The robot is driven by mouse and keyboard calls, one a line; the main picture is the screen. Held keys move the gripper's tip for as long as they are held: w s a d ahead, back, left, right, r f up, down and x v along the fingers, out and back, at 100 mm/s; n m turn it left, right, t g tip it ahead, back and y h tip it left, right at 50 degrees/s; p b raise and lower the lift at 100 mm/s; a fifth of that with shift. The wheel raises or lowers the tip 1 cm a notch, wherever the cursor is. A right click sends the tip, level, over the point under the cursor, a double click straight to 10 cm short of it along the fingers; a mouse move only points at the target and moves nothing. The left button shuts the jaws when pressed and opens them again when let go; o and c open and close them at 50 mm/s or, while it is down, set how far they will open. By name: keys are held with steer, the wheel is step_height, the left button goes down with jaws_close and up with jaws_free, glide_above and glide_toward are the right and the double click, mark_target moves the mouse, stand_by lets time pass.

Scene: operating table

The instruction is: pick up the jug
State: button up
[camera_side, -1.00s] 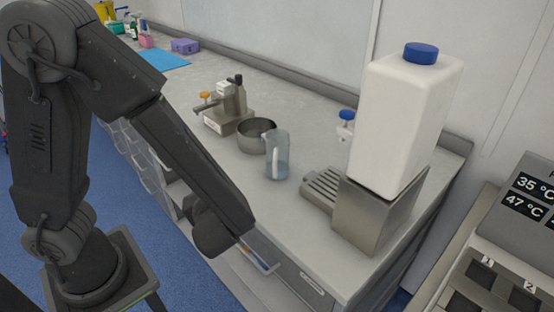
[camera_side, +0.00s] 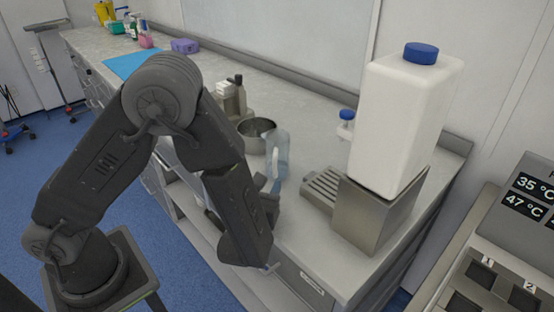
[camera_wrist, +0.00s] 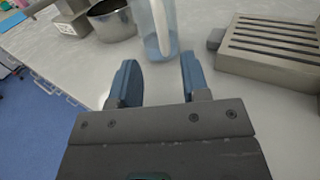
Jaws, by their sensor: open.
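The clear bluish jug (camera_side: 279,160) stands upright on the grey counter, partly hidden behind my arm in the side view. In the wrist view the jug (camera_wrist: 154,35) is just beyond my fingertips, with its pale handle facing my gripper. My gripper (camera_wrist: 158,76) is open and empty. Its two blue fingers are spread apart, with the jug ahead of the gap between them and not touching. In the side view the gripper is mostly hidden by my forearm; a blue-grey finger shows near the jug's base.
A metal bowl (camera_side: 257,132) stands just left of the jug. A metal dispenser with a slotted tray (camera_side: 324,188) and a large white container (camera_side: 408,120) with a blue cap stands to the right. The counter (camera_wrist: 235,120) around my fingers is clear.

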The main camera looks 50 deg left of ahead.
mark_target(274, 173)
steer(key=x, duration=0.5)
steer(key=shift+w+r, duration=0.25)
steer(key=shift+w, duration=0.15)
jaws_close()
steer(key=shift+d, duration=0.1)
